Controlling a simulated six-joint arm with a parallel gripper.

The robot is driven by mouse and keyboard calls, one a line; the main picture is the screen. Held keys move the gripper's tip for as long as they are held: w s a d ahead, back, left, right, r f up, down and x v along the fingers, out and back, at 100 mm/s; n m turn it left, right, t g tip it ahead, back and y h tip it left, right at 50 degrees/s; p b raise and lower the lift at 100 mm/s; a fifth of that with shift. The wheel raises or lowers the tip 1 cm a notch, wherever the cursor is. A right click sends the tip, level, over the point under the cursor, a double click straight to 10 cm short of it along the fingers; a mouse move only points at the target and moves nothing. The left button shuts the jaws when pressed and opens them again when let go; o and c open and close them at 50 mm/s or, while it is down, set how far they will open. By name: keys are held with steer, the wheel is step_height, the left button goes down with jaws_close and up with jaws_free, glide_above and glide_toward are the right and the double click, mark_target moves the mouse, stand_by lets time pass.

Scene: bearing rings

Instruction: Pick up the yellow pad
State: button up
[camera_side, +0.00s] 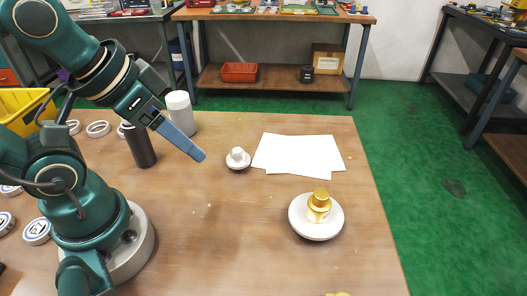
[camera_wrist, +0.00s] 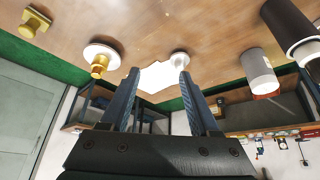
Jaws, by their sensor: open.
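A yellow pad-like piece (camera_wrist: 36,22) with a raised block lies on the table at the upper left of the wrist view. In the side view only a sliver of a yellow thing (camera_side: 337,294) shows at the bottom edge, mostly cut off. My gripper (camera_side: 203,157) is open and empty, held above the table near the small white dish and well away from the yellow piece. Its two blue fingers (camera_wrist: 158,76) stand apart in the wrist view.
A gold stepped piece (camera_side: 319,203) sits on a round white plate (camera_side: 299,222). A smaller white knobbed piece (camera_side: 238,159), white papers (camera_side: 298,155), a dark cylinder (camera_side: 141,146) and a white cylinder (camera_side: 181,113) stand on the table. The front middle is clear.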

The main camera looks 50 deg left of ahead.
steer(key=w+d+r+n+g+h, duration=0.1)
steer(key=w+d+n+g+h, duration=0.2)
steer(key=d+h, duration=0.45)
steer(key=d+r+n+g+h, duration=0.1)
steer(key=d+n+g+h, duration=0.35)
steer(key=d, duration=0.65)
steer(key=w+d+f+n, duration=0.1)
steer(key=f+n, duration=0.2)
steer(key=f, duration=0.1)
steer(key=w+d+f+n+h, duration=0.1)
steer(key=f+n, duration=0.2)
steer(key=f, duration=0.2)
steer(key=w+d+f+n, duration=0.1)
steer(key=f+n, duration=0.2)
steer(key=f, duration=0.2)
steer(key=shift+d+f+n+t+h, duration=0.2)
steer(key=shift+f+n+t+h, duration=0.05)
steer(key=shift+t+h, duration=0.1)
steer(key=shift+s+d+f, duration=0.15)
steer(key=shift+s+f, duration=0.05)
steer(key=shift+f, duration=0.05)
steer(key=shift+d+f, duration=0.1)
steer(key=shift+d, duration=0.25)
steer(key=shift+x, duration=2.05)
